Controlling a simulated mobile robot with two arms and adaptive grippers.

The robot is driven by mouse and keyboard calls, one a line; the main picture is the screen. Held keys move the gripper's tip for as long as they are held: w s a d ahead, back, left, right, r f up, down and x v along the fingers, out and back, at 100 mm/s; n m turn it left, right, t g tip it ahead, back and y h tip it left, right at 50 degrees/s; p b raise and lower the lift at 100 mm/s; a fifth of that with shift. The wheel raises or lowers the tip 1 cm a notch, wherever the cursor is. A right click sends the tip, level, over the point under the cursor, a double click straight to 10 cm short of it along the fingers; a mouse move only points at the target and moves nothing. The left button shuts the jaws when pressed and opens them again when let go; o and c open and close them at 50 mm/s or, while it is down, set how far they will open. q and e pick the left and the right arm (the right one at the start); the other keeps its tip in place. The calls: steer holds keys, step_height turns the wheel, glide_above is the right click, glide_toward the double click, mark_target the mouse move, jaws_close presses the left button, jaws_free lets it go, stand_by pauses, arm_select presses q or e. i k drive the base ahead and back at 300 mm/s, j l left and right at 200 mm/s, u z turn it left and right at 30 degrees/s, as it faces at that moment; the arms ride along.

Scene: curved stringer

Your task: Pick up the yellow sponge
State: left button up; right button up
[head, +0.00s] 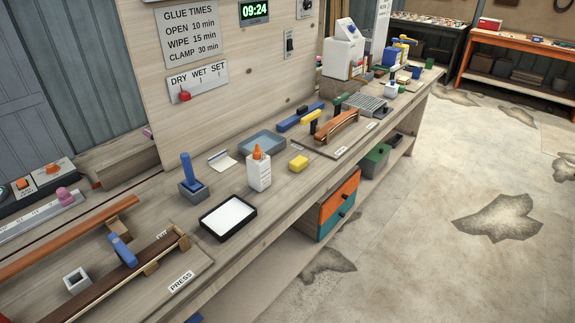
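The yellow sponge (298,163) is a small block lying flat on the wooden workbench (281,189), near its front edge. It stands apart from the white glue bottle (259,172) with an orange cap on its left. A blue-grey shallow tray (262,144) lies behind it to the left. A board with a curved brown wooden piece is to its right. Neither of my grippers shows in the head view.
A black-rimmed white tray (228,217) and a blue-handled tool in a grey holder (194,189) are left of the bottle. A longer yellow block (311,117) lies behind the curved piece (337,125). Open floor (430,230) lies right of the bench.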

mark_target(299, 163)
steer(key=i+l+u, duration=0.1)
steer(key=u, duration=0.35)
steer(key=l+u, duration=0.2)
steer(key=u, duration=0.25)
steer(key=i+l+u, duration=0.1)
steer(key=u, duration=0.35)
steer(key=l+u, duration=0.3)
steer(key=u, duration=0.15)
